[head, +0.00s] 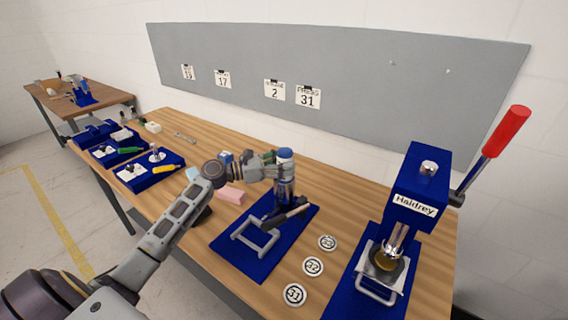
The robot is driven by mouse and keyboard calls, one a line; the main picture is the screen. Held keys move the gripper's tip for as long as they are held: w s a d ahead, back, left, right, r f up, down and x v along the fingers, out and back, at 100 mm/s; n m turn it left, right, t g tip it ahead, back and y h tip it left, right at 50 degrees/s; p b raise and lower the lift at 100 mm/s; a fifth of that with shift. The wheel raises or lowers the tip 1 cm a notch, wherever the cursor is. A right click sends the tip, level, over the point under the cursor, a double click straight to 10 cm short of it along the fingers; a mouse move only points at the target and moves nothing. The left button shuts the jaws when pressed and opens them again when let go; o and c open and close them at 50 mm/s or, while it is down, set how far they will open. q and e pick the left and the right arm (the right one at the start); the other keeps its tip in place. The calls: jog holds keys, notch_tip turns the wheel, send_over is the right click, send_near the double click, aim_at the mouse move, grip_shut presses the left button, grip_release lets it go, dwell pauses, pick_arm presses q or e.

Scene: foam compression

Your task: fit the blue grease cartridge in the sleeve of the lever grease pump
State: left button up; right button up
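The lever grease pump stands on a blue base plate (228,250) in the middle of the table, with a metal sleeve (287,190), a dark lever (288,215) and a grey frame handle. A blue rounded top, which looks like the blue grease cartridge (286,154), shows upright at the sleeve's upper end. How deep it sits is too small to tell. My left gripper (272,167) reaches in from the left, with its fingertips at the upper sleeve, just below the blue top. Whether the fingers are closed on it is unclear. My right gripper is out of view.
A blue Haldrey press (415,187) with a red-handled lever stands at the right. Round numbered discs (313,266) lie between it and the pump. A pink block (231,195) lies left of the pump. Blue trays with tools (163,177) are at the left. A grey board (350,80) hangs behind.

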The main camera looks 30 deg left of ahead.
pick_arm(q)
jog(key=shift+o, duration=0.7)
jog(key=shift+f, duration=0.1)
jog(key=v, duration=1.2)
jog(key=shift+s+d, duration=0.1)
jog(key=shift+s, duration=0.05)
dwell(1.1)
